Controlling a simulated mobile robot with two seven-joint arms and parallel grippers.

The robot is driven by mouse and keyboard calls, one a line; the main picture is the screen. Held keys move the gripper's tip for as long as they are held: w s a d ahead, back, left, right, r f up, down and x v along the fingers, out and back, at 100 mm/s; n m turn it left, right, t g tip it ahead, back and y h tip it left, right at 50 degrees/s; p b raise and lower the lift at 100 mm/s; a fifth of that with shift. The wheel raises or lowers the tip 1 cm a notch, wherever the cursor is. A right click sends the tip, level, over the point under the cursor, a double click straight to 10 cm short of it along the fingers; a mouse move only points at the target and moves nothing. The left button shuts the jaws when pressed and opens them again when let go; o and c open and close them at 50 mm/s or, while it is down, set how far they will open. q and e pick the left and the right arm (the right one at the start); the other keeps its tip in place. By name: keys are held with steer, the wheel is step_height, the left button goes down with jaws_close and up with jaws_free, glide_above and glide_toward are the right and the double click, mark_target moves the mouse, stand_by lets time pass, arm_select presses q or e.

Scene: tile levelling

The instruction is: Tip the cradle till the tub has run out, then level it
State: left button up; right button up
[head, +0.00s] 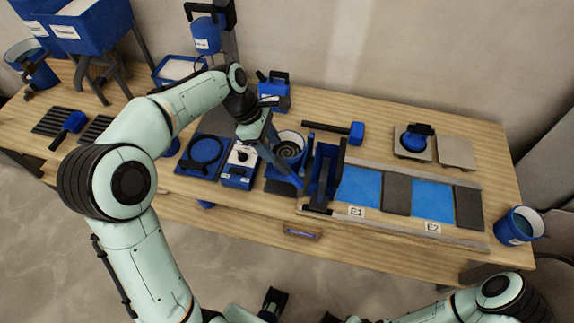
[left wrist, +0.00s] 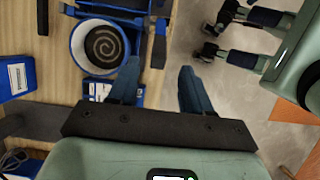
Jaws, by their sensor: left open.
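The tub (head: 289,147) is a round, white-lined tub with a blue outside. Dark grey stuff with a pale spiral lies in it, and it looks upright. It also shows in the left wrist view (left wrist: 98,46). Blue and dark bars (head: 322,168) stand just right of it; they look like the cradle, but I cannot tell how they join the tub. My left gripper (left wrist: 160,85) is open and empty, its fingers pointing toward the tub's near side. In the head view it partly hides the tub's front.
Bays E1 (head: 360,185) and E2 (head: 432,200), blue beside grey, lie to the right. A blue control box (head: 239,166) and round tray (head: 203,154) stand left of the tub. A blue bucket (head: 515,226) stands at the right end.

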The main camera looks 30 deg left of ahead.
mark_target(281, 160)
arm_select(q)
steer(key=b+x, duration=0.1)
steer(key=x, duration=0.8)
steer(key=shift+d+f, duration=0.1)
steer(key=shift+f, duration=0.2)
jaws_close()
